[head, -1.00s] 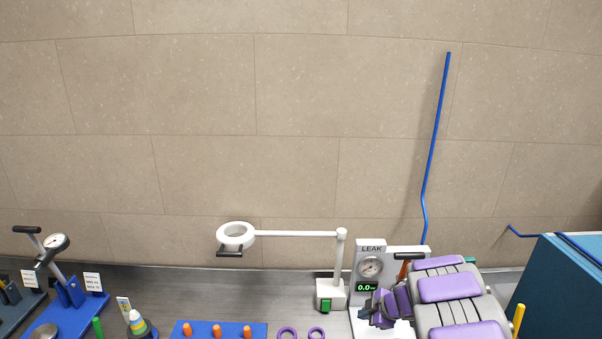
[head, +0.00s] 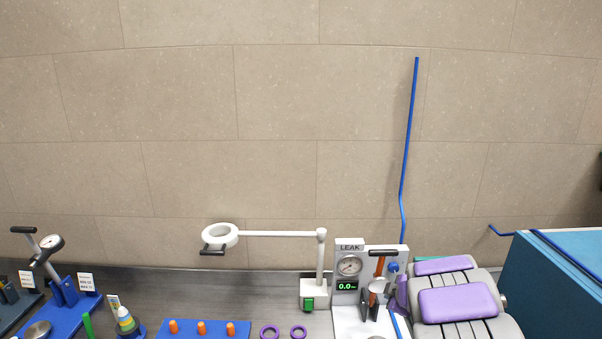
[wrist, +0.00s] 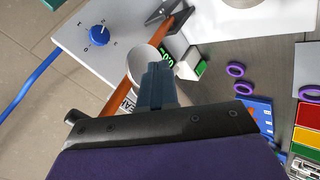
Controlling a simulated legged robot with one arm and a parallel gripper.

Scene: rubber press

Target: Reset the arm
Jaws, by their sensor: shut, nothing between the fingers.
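My gripper shows in the wrist view (wrist: 158,80) as dark grey-blue fingers, closed together and empty. It points over the white leak tester, whose panel (wrist: 75,35) has a blue knob (wrist: 98,36) and an orange bar (wrist: 120,101). A white round cup (wrist: 143,66) lies just beyond the fingertips; I cannot tell the gap. In the head view, my purple and grey arm (head: 458,301) is folded at the lower right and hides most of my gripper. The leak tester (head: 349,246) stands just left of the arm, its display reading 0.0.
A magnifier lamp (head: 280,234) stands left of the tester. Purple rings (head: 269,332), a blue board with orange pegs (head: 240,327) and a blue gauge press (head: 62,292) lie further left. A teal box (head: 560,285) is at the right.

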